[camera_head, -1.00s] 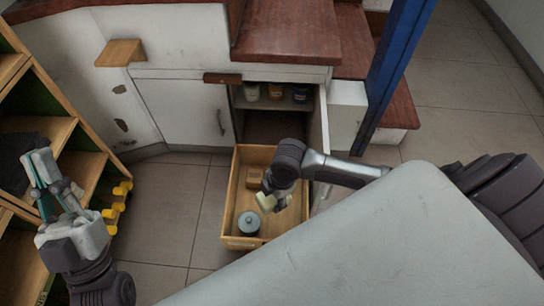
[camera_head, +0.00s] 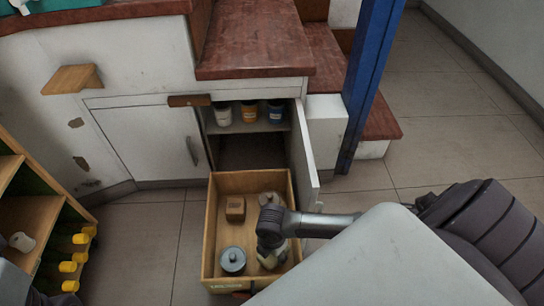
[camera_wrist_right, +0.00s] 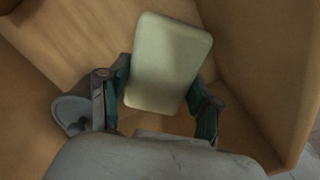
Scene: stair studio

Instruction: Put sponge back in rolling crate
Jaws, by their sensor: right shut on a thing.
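The rolling crate (camera_head: 209,232) is an open wooden box on the floor in front of the open cabinet. My right gripper (camera_head: 271,258) is down inside its right part in the head view. In the right wrist view, the right gripper (camera_wrist_right: 160,88) is shut on the sponge (camera_wrist_right: 167,58), a pale yellow-green block with rounded corners. The sponge is between the fingers, inside the crate walls; whether it touches the floor of the crate I cannot tell. In the head view it is mostly hidden by the gripper. My left gripper is out of view.
In the crate are a grey lidded pot (camera_head: 233,261), left of the gripper, and a brown block (camera_head: 235,208). Jars (camera_head: 248,112) stand on the cabinet shelf. The open cabinet door (camera_head: 303,155) is close behind my right arm. A wooden shelf unit (camera_head: 35,220) stands at left.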

